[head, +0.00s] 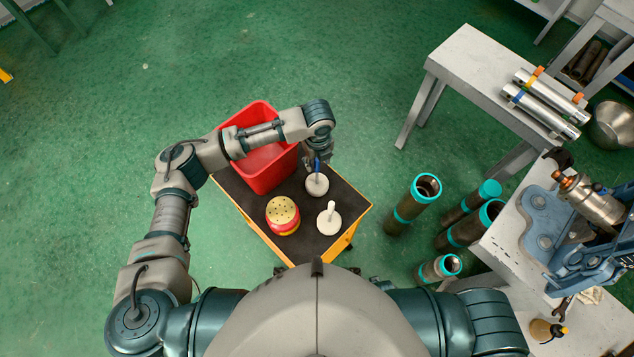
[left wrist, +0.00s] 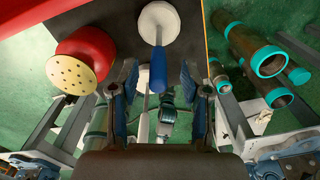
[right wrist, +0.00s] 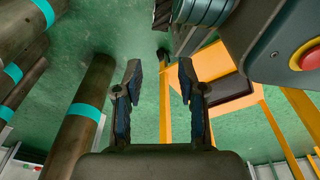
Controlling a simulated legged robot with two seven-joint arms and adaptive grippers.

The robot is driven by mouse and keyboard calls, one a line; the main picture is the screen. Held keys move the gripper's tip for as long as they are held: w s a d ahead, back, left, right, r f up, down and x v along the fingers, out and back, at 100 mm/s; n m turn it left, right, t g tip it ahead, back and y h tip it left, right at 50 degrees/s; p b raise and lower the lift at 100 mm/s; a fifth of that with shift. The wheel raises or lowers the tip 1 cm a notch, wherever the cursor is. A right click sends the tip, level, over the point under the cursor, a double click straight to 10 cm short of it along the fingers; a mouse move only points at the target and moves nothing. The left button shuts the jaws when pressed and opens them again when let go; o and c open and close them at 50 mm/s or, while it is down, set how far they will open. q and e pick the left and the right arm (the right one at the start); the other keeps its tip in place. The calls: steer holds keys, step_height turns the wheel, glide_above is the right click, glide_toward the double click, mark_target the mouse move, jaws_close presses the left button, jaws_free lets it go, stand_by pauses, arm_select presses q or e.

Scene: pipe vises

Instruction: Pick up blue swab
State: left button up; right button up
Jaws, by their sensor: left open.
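The blue swab (head: 317,184) has a round white head and a blue handle, and is at the right side of the cart top in the head view. In the left wrist view its blue handle (left wrist: 158,70) points toward my left gripper. My left gripper (head: 316,157) is right above the swab. In the left wrist view its open fingers (left wrist: 158,78) are on either side of the handle, with gaps visible on both sides. My right gripper (right wrist: 158,70) is open and empty in the right wrist view, over the floor near yellow framing.
A white-handled swab (head: 329,220) and a red pot with a perforated lid (head: 283,215) are also on the dark-topped cart (head: 240,200). A tall red bin (head: 262,172) is behind. Pipes (head: 412,205) with teal bands stand to the right.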

arm_select(q)
steer(key=shift+d+f, duration=0.1)
steer(key=shift+f, duration=0.7)
steer(key=shift+d+f, duration=0.1)
steer(key=shift+f, duration=0.15)
steer(key=shift+a, duration=0.45)
steer(key=c, duration=0.8)
jaws_close()
steer(key=shift+d, duration=0.1)
arm_select(e)
steer(key=shift+s+d+r, duration=0.1)
steer(key=shift+s+d, duration=0.05)
steer(key=shift+s, duration=0.05)
